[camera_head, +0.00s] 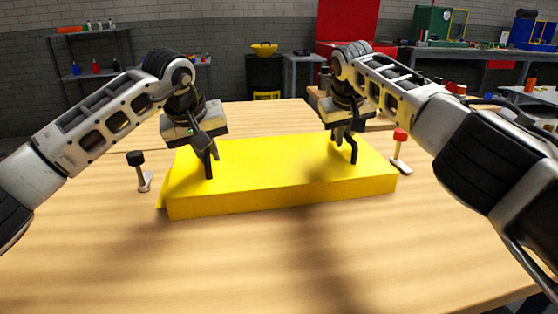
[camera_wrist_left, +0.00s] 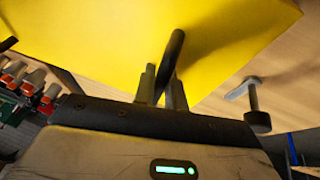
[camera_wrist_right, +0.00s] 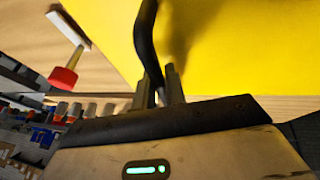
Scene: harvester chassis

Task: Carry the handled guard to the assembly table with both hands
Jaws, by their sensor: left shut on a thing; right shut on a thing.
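The yellow guard (camera_head: 270,172) is a long flat box shape with a dark handle near each end. It is over the wooden table (camera_head: 260,255); I cannot tell whether it touches the top. My left gripper (camera_head: 208,158) is shut on the left handle, which also shows in the left wrist view (camera_wrist_left: 174,65). My right gripper (camera_head: 350,138) is shut on the right handle, seen in the right wrist view (camera_wrist_right: 147,45). The guard looks about level. The grippers partly cover both handles.
A black-topped clamp (camera_head: 141,172) stands left of the guard and a red-topped clamp (camera_head: 400,152) stands close to its right end. The table front is clear. Behind are a black barrel with a yellow bowl (camera_head: 264,50), a red cabinet (camera_head: 345,22) and shelves (camera_head: 95,70).

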